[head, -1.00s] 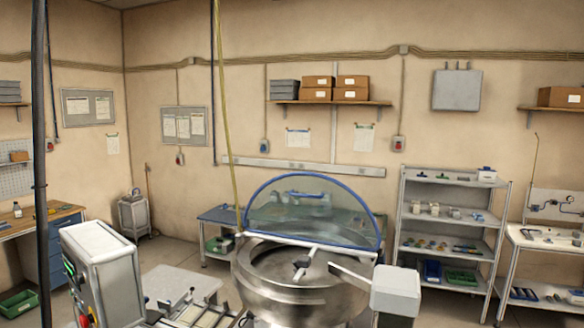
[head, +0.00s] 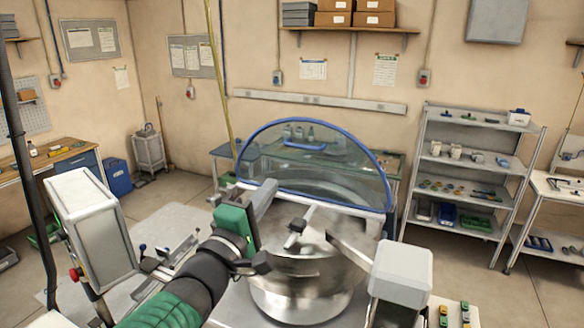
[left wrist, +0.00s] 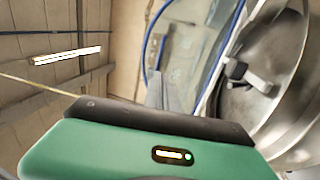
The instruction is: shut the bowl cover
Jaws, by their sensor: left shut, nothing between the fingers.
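The bowl cover (head: 325,172) is a clear half-round panel with a blue rim. It stands raised at the back of the steel bowl (head: 300,303), which is open at the front with a mixing arm inside. The cover also shows in the left wrist view (left wrist: 205,45), left of the bowl (left wrist: 262,105). My left gripper (head: 267,192), with a green body, is at the bowl's left side, near the cover's lower left end. It is shut and empty. I cannot tell whether it touches the cover. My right gripper is not in view.
A grey control box (head: 90,225) stands at the left. A pale boxy housing (head: 400,272) sits at the bowl's front right, with a bar reaching over the bowl. A yellow hose (head: 220,90) hangs left of the cover. Shelves (head: 470,170) stand back right.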

